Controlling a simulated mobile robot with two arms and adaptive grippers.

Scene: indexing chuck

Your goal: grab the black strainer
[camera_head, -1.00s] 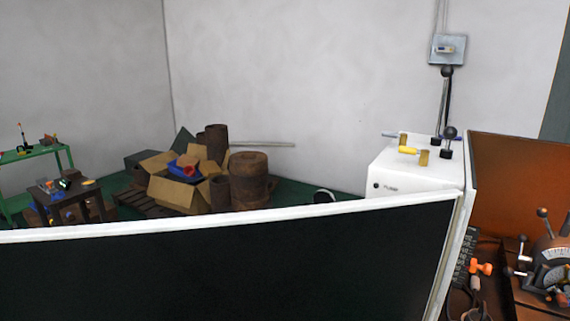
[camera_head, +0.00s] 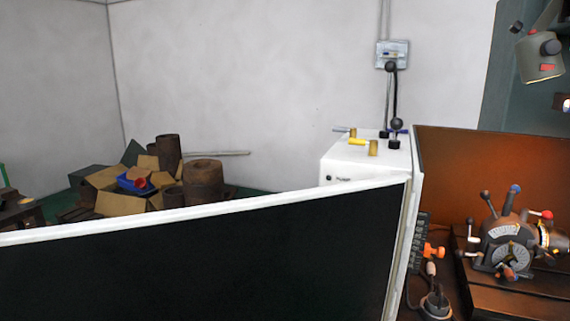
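I cannot make out a black strainer in the head view. Neither of my grippers is in view. The indexing chuck (camera_head: 508,245), a grey-brown device with dials and ball-ended levers, sits on a brown bench at the right. A dark panel with a white top edge (camera_head: 200,265) fills the lower left and hides what lies behind it.
A white cabinet (camera_head: 345,165) with a yellow-handled tool (camera_head: 358,142) on top stands behind the panel. An open cardboard box (camera_head: 120,202) and a rusty cylinder (camera_head: 203,184) are at the back left. An orange-brown screen (camera_head: 480,175) rises behind the chuck.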

